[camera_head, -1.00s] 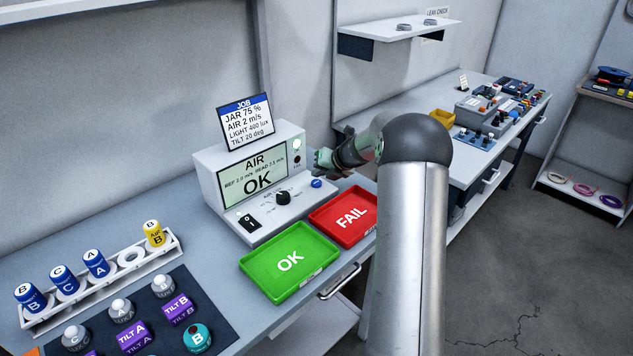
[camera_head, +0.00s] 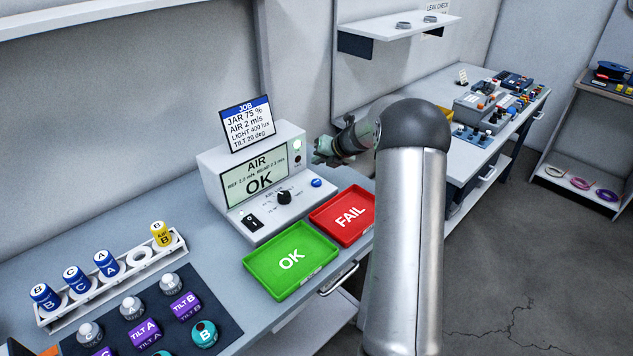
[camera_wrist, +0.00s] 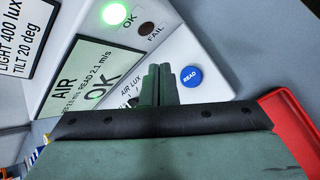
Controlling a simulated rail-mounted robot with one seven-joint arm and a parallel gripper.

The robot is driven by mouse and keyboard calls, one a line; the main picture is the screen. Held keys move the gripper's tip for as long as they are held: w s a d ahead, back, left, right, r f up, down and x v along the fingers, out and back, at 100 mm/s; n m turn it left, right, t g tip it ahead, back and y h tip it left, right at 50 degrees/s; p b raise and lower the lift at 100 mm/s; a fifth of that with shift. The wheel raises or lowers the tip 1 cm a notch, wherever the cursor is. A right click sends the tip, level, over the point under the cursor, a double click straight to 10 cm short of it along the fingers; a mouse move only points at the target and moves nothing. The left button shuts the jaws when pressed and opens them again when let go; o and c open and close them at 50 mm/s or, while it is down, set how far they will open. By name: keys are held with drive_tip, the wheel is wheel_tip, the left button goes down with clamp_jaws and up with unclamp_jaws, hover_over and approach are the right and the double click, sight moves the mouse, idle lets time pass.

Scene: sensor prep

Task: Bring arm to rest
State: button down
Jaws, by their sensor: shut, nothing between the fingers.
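My gripper (camera_head: 318,152) is near the right side of the white tester box, above the back of the red FAIL tray. In the wrist view its two fingers (camera_wrist: 156,85) are together with nothing between them. The tester (camera_head: 218,166) stands upright on the bench. Its screen (camera_head: 255,175) reads AIR and OK, and a green lamp (camera_wrist: 114,13) beside the OK label is lit. The blue READ button (camera_wrist: 191,77) shows in the wrist view to the right of the fingers, apart from them. My arm covers part of the bench right of the trays.
The green OK tray (camera_head: 291,262) and red FAIL tray (camera_head: 345,216) look empty. A white rack (camera_head: 137,284) holds blue jars and a yellow one. A dark mat (camera_head: 195,285) carries several sensors. A JOB card (camera_head: 247,124) stands on the tester. Another bench (camera_head: 468,163) is behind my arm.

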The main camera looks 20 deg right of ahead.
drive_tip(key=s+a+r+n+g, duration=0.2)
drive_tip(key=s+a+r+n, duration=0.2)
drive_tip(key=s+a+n, duration=0.55)
drive_tip(key=s+a+r+n+g, duration=0.3)
drive_tip(key=s+a+n, duration=0.5)
drive_tip(key=s+n, duration=0.15)
drive_tip(key=s+a+n+g+h, duration=0.1)
drive_tip(key=s+n+h, duration=0.1)
drive_tip(key=s+n, duration=0.8)
drive_tip(key=s+a+f+n+g+h, duration=0.1)
drive_tip(key=s+a+n, duration=0.1)
drive_tip(key=s+n, duration=0.9)
drive_tip(key=s, duration=0.4)
drive_tip(key=shift+a+f+g+h, duration=0.15)
drive_tip(key=shift+f+g+h, duration=0.15)
drive_tip(key=shift+g+h, duration=0.1)
